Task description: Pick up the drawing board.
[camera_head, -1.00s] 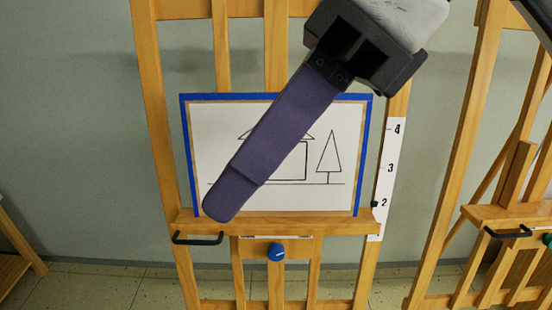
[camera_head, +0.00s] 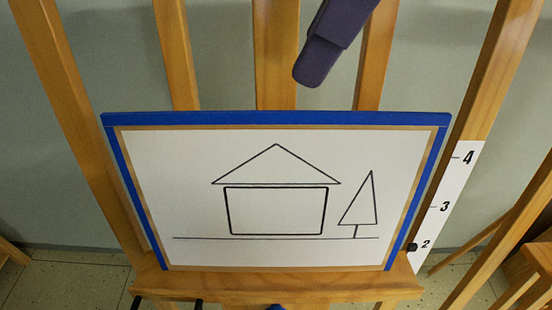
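The drawing board (camera_head: 280,118) has a blue edge along its top and sides. It stands on the easel's wooden ledge (camera_head: 280,287), leaning back against the easel. It carries white paper (camera_head: 170,190) with a line drawing of a house and a tree. My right gripper (camera_head: 312,72) comes in from the top of the picture, pointing down, with its purple fingertip just above the board's top edge in the picture. It does not appear to touch the board. Only one finger outline shows, so its opening is hidden. My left gripper is not in view.
The wooden easel (camera_head: 275,60) has upright bars behind the board. A white number strip (camera_head: 443,203) is on its right post. Dark hooks (camera_head: 136,302) show below the ledge at the left. Part of another easel (camera_head: 510,225) stands at the right. The wall is behind.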

